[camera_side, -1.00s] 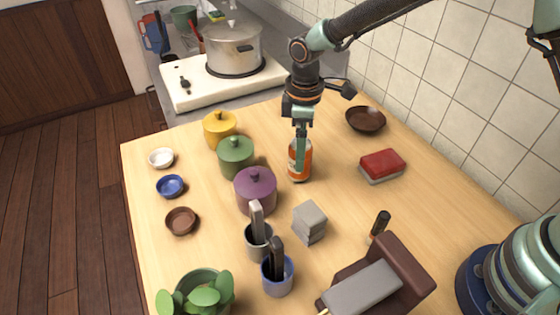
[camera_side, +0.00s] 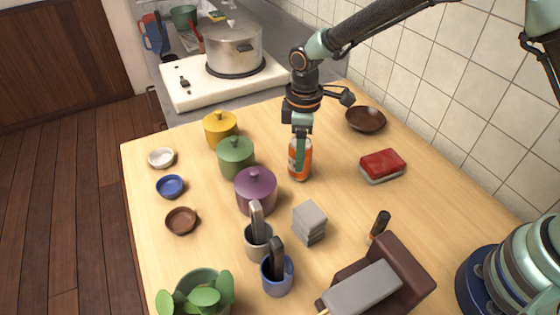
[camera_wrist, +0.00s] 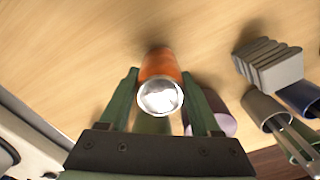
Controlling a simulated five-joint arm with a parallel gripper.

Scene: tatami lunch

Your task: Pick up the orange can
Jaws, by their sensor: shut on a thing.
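The orange can (camera_side: 305,173) stands upright on the wooden table, to the right of the purple pot. My gripper (camera_side: 300,164) comes down on it from above and is shut on it. One finger covers part of the can in the side view. In the wrist view the can (camera_wrist: 158,66) shows its silvery top end between my gripper's (camera_wrist: 160,76) two green fingers. I see no clear gap between the can's base and the table.
Purple (camera_side: 256,193), green (camera_side: 236,158) and yellow (camera_side: 220,130) lidded pots stand left of the can. Grey blocks (camera_side: 310,223) are in front. A brown bowl (camera_side: 366,119) and a red-topped block (camera_side: 382,165) lie right.

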